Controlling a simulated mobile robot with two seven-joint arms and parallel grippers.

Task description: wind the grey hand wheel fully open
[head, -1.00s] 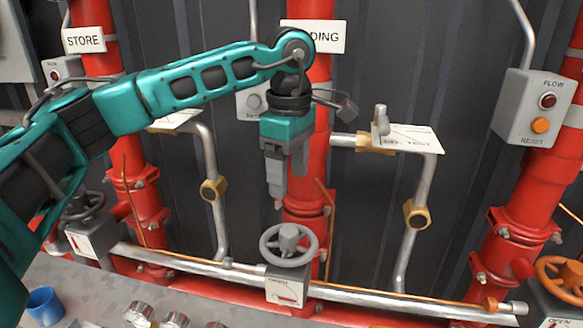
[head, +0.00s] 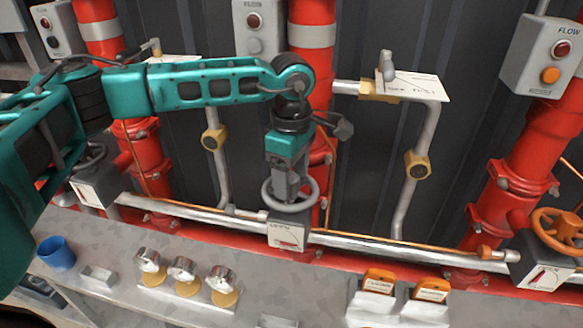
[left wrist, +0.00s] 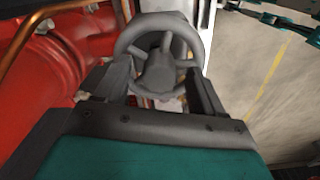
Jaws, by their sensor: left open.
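The grey hand wheel (head: 291,208) sits on a valve box with a white plate (head: 287,236) on the middle pipe. My left gripper (head: 288,188) points down over the wheel, and its fingers hide most of the hub in the head view. In the left wrist view the open fingers (left wrist: 157,84) stand to either side of the wheel's hub, near the rim (left wrist: 160,25). The rim and spokes show clearly there. I cannot tell whether the fingers touch the wheel.
A second grey wheel (head: 92,157) is at the left and an orange wheel (head: 557,229) at the right. Red pipes stand behind. The front bench (head: 105,240) holds a blue cup (head: 56,253), several gauges and orange-topped devices (head: 378,281).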

